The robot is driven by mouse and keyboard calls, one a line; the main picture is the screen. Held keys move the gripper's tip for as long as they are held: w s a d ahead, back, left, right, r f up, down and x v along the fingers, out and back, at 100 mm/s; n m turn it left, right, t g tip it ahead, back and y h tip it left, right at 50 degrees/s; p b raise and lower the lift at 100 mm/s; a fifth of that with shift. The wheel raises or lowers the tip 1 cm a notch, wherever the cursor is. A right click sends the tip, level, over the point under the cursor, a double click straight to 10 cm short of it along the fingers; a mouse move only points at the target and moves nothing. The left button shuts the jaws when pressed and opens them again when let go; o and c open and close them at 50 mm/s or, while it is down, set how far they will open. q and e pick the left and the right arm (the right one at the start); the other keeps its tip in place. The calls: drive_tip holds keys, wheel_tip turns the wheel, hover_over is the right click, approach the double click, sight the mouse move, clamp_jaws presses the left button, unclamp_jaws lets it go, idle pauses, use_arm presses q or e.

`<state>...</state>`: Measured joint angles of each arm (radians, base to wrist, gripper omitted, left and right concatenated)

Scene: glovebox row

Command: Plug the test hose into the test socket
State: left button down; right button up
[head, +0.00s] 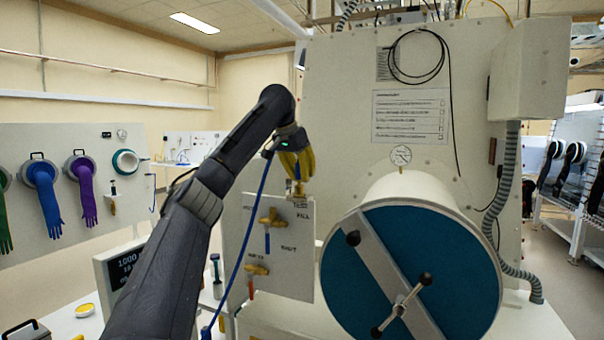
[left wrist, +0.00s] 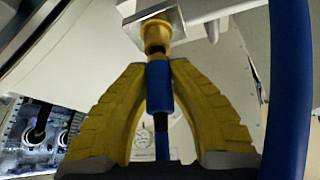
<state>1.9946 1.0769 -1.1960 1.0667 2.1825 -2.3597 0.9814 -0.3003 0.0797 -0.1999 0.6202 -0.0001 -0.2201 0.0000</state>
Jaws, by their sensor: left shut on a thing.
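My left gripper (head: 297,172) is at the top of the small valve panel (head: 290,262). In the left wrist view, its yellow fingers (left wrist: 158,92) are shut on the blue end of the test hose (left wrist: 159,88). The blue end lines up with the brass test socket (left wrist: 156,35) and appears to meet it; I cannot tell if it is seated. In the head view the socket (head: 298,190) shows just below the fingers, and the blue hose (head: 243,245) hangs down to the lower left. My right gripper is not in view.
The panel has two brass valves (head: 272,217) with blue and red handles. The large blue round door (head: 425,275) stands close on the right, with a gauge (head: 401,155) above. A display box (head: 118,262) stands at left, behind my arm.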

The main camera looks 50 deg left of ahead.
use_arm(q)
drive_tip(key=shift+f, duration=0.65)
drive_tip(key=c, duration=1.2)
unclamp_jaws()
drive_tip(key=v, duration=1.2)
drive_tip(key=shift+r, duration=0.1)
